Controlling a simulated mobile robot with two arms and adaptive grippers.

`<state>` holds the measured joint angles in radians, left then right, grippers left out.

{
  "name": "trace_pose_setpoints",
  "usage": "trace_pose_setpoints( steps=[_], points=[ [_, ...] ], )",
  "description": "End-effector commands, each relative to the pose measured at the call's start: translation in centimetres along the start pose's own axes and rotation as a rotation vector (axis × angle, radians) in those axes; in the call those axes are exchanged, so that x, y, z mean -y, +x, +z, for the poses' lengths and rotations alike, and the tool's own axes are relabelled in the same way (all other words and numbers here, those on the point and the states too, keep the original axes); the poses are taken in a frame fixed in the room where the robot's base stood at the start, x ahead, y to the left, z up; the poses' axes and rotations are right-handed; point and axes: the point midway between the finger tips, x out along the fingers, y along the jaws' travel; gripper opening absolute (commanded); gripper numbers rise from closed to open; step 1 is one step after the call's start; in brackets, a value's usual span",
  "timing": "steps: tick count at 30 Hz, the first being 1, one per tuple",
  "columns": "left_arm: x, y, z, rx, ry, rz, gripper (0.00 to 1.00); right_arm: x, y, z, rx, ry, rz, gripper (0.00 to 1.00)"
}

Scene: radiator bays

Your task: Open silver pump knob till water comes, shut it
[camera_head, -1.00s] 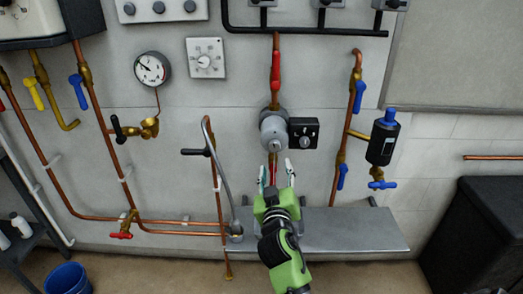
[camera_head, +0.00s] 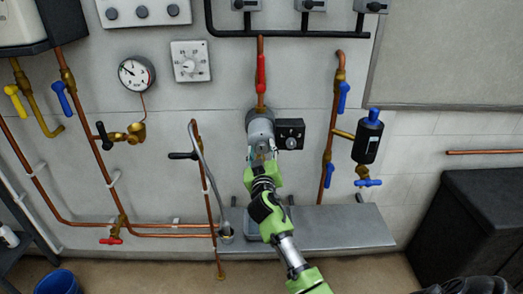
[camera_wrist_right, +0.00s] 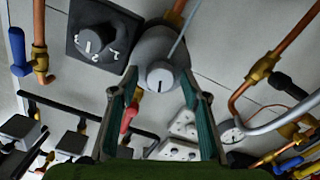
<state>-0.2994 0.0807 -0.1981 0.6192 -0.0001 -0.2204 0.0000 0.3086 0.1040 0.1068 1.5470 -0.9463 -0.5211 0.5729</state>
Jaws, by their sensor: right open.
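The silver pump (camera_head: 260,127) is mounted on the copper pipe on the wall, left of a black dial box (camera_head: 289,134). Its round silver knob (camera_wrist_right: 160,77) faces me in the right wrist view, with a dark line mark on its face. My right gripper (camera_head: 262,161) is at the front of the pump and hides most of the knob in the head view. In the right wrist view its two fingers are apart, with tips on either side of the knob; I cannot tell whether they touch it. My left gripper is not in view.
A grey shelf (camera_head: 340,229) lies below the pump. A hose with a black lever (camera_head: 183,156) hangs to the left. A pipe with blue valves (camera_head: 343,98) and a black canister (camera_head: 367,140) are to the right. A blue bucket (camera_head: 58,283) stands on the floor.

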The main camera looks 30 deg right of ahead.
Motion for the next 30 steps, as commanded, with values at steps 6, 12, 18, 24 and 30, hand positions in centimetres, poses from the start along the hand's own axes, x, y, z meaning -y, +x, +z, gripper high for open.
trace_pose_setpoints(
  steps=[6, 12, 18, 24, 30],
  points=[
    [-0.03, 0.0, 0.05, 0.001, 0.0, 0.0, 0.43, -0.01, -0.03, -0.01, 0.0, 0.0, 0.0, 0.05],
    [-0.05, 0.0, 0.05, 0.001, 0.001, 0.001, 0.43, -0.01, -0.04, 0.0, 0.0, -0.004, 0.0, 0.04],
    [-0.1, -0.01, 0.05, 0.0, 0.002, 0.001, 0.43, 0.02, -0.04, 0.0, 0.0, -0.047, 0.0, 0.04],
    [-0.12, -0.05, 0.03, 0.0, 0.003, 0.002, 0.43, 0.06, -0.04, 0.01, 0.0, -0.162, 0.0, 0.04],
    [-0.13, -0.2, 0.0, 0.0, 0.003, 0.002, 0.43, 0.09, -0.03, 0.02, 0.001, -0.338, 0.0, 0.04]
  ],
)
